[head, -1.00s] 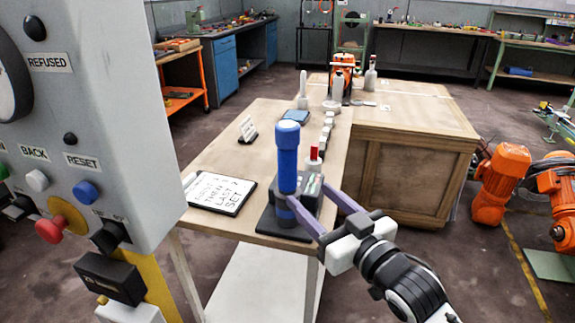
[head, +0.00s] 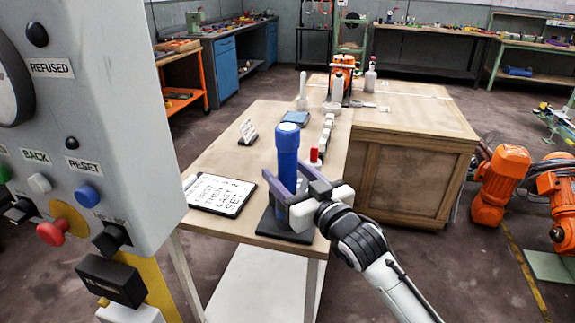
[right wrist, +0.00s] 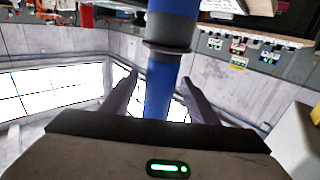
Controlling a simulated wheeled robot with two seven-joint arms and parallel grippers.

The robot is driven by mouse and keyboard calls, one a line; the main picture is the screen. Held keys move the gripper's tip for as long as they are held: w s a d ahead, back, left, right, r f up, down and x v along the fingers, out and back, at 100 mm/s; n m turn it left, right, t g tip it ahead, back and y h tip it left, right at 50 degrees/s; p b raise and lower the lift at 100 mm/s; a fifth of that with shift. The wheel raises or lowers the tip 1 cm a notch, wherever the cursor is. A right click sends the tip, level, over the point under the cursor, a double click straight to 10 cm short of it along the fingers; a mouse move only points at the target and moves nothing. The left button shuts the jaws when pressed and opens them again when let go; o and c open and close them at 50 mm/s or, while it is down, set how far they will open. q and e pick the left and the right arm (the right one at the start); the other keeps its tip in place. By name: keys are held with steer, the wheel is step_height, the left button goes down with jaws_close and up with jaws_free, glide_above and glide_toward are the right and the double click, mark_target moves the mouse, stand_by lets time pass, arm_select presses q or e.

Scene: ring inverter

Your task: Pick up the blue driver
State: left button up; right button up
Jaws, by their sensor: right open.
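The blue driver (head: 288,150) stands upright in a dark base (head: 284,234) at the near end of the wooden table. My right gripper (head: 276,178) is open, with its two fingers reaching to either side of the driver's middle. In the right wrist view the driver (right wrist: 157,90) rises between the open fingers (right wrist: 155,85), with a dark collar around it. I cannot tell whether either finger touches it. My left gripper is not in view.
A grey control panel (head: 100,110) with buttons fills the left. On the wooden table (head: 215,155) lie a clipboard with writing (head: 219,193) and a red-topped item (head: 314,155) just behind the gripper. A wooden cabinet (head: 410,175) stands to the right.

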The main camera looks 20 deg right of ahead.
steer(key=c, duration=1)
steer(key=shift+r, duration=0.25)
steer(key=shift+c, duration=1.4)
